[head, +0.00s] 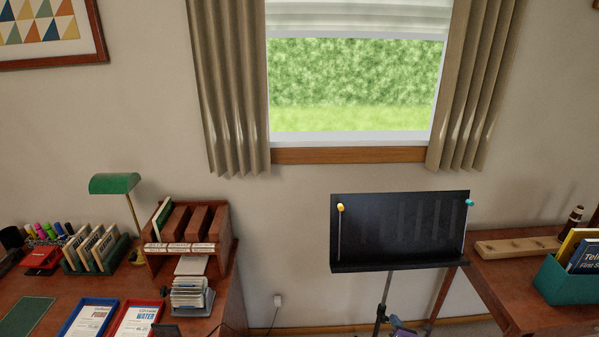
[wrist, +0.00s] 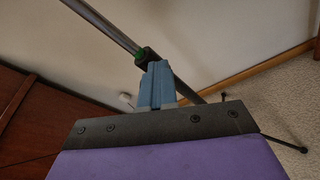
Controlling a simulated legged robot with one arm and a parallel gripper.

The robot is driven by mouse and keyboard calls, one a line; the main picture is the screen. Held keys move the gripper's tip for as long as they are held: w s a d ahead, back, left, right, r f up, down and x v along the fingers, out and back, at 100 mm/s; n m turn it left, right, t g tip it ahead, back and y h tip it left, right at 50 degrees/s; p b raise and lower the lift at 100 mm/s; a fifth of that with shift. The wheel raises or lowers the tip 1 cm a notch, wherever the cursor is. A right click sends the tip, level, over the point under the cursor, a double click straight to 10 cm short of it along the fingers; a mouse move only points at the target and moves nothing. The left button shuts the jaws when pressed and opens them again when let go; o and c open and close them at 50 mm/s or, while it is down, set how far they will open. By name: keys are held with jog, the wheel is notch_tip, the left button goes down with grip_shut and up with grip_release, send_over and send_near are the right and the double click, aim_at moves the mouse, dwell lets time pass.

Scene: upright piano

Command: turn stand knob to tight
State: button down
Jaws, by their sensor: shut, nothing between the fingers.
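The black music stand (head: 400,232) stands below the window, with its pole (head: 386,288) running down from the desk. In the wrist view the pole (wrist: 103,22) crosses diagonally, and a dark collar or knob (wrist: 146,56) with a green mark sits on it. My gripper (wrist: 157,66) has its blue-grey fingers together, with their tips at or just in front of the dark part. I cannot tell whether they touch it. The fingertips hide part of the knob and pole.
A wooden desk (head: 228,290) with books, trays and a green lamp (head: 115,184) stands at left. A wooden table (head: 500,285) with a teal book box (head: 562,283) stands close at right. A stand leg (wrist: 283,143) spreads over the carpet.

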jog(key=shift+s+a+f, duration=0.1)
jog(key=shift+a+f, duration=0.15)
jog(key=shift+f, duration=0.2)
jog(key=shift+a, duration=0.1)
jog(key=shift+r, duration=0.3)
jog(key=v, duration=0.4)
jog(key=f+p+v, duration=0.1)
jog(key=v, duration=0.1)
jog(key=shift+d, duration=0.25)
jog(key=shift+a, duration=0.1)
